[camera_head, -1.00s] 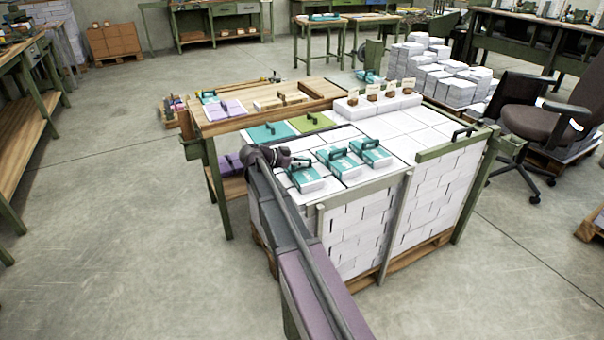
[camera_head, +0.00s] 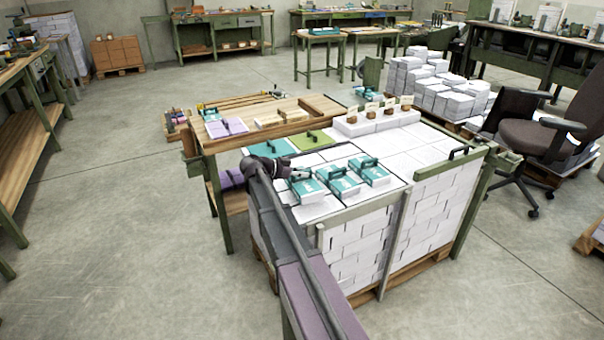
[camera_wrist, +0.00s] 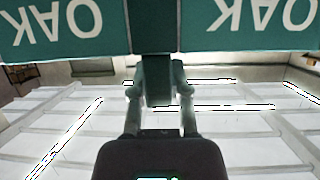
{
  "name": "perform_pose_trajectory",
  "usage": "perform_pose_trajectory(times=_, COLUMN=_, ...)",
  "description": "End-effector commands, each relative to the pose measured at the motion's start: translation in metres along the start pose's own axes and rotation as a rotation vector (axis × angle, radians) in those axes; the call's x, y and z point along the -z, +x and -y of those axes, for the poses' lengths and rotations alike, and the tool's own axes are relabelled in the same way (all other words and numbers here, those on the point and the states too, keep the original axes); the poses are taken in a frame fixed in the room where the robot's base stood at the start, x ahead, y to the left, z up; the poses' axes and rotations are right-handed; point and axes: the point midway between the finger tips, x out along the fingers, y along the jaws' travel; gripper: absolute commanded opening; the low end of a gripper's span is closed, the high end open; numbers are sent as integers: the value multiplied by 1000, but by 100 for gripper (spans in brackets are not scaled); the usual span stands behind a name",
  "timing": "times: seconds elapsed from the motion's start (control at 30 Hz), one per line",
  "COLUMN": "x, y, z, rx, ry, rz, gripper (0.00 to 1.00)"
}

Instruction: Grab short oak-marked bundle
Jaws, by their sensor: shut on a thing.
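In the wrist view, my gripper (camera_wrist: 160,88) has both fingers closed around the dark upright part in the middle. The teal wrap of the held bundle (camera_wrist: 60,28) reads OAK upside down on both sides of it. The bundle appears a little above the white stack (camera_head: 318,210). Two similar teal-topped bundles, a middle one (camera_head: 338,181) and a right one (camera_head: 370,172), sit to its right. Their markings are too small to read.
Teal and green folders (camera_head: 268,148) lie behind my gripper. A wooden table (camera_head: 250,118) holds purple bundles. White blocks with small brown items (camera_head: 375,122) stand at the back. Much of the stack's right top is clear.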

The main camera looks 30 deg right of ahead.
Motion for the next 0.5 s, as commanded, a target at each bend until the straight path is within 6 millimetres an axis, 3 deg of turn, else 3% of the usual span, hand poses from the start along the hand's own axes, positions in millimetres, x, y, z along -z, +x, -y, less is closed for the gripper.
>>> perform_pose_trajectory(times=0.1, x=18, y=-7, z=0, rx=0, ry=0, rz=-1, gripper=0)
perform_pose_trajectory(times=0.5, x=50, y=-20, z=0, rx=0, ry=0, rz=-1, gripper=0)
